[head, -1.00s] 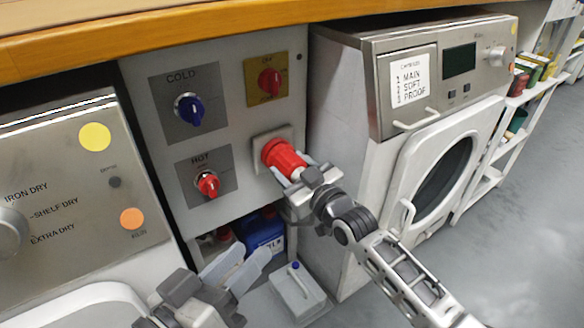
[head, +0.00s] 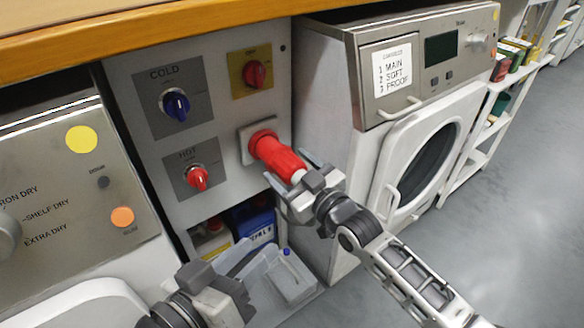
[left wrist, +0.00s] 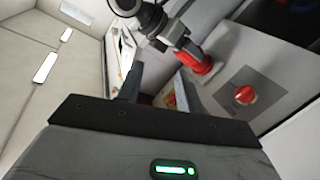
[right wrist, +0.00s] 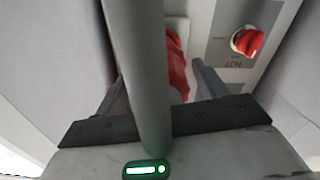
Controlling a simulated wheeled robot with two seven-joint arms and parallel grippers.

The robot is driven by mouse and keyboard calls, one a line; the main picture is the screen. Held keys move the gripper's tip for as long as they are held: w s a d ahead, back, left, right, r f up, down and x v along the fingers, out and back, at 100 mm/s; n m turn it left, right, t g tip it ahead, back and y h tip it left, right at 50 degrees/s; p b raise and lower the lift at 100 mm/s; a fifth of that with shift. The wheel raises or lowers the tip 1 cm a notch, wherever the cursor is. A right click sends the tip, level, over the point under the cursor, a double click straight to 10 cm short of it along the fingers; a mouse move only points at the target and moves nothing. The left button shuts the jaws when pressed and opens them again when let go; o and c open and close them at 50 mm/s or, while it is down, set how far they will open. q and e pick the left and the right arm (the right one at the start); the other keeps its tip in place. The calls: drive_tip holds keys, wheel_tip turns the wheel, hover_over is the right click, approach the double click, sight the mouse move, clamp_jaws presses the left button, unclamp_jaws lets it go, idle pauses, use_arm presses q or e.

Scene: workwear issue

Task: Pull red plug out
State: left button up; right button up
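The red plug (head: 280,158) sticks out of its wall socket (head: 246,150), tilted down to the right. Its inner end meets the socket; I cannot tell how deep it sits. My right gripper (head: 293,172) is open at the plug's outer end, fingers apart on either side of its pale tail. In the right wrist view a thick grey cable (right wrist: 138,70) runs between the open fingers, with part of the red plug (right wrist: 177,65) behind it. My left gripper (head: 245,262) is open and empty, low in front of the panel. The plug also shows in the left wrist view (left wrist: 196,62).
The panel carries a blue COLD knob (head: 175,103), a red HOT knob (head: 197,178) and a red switch (head: 254,74). A washer (head: 400,150) stands right of it, a dryer (head: 70,190) left. A blue container (head: 254,225) and a pale jug (head: 293,277) sit below.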

use_arm(q)
drive_tip(key=shift+r, duration=0.15)
use_arm(e)
drive_tip(key=shift+s+d, duration=0.25)
drive_tip(key=shift+s, duration=0.05)
drive_tip(key=p+v, duration=0.1)
drive_tip(key=v, duration=0.1)
drive_tip(key=shift+s+d+r+p, duration=0.1)
drive_tip(key=shift+s+d+p, duration=0.1)
drive_tip(key=shift+p, duration=0.1)
use_arm(q)
drive_tip(key=f+y+p, duration=0.1)
drive_tip(key=a+f+m+g+p, duration=0.1)
drive_tip(key=p, duration=0.1)
drive_tip(key=shift+s+a+m+g+y, duration=0.25)
drive_tip(key=shift+s+m+g+y, duration=0.05)
drive_tip(key=shift+y, duration=0.1)
use_arm(e)
drive_tip(key=v, duration=1.2)
drive_tip(key=shift+s+d, duration=0.2)
use_arm(q)
drive_tip(key=shift+r, duration=0.1)
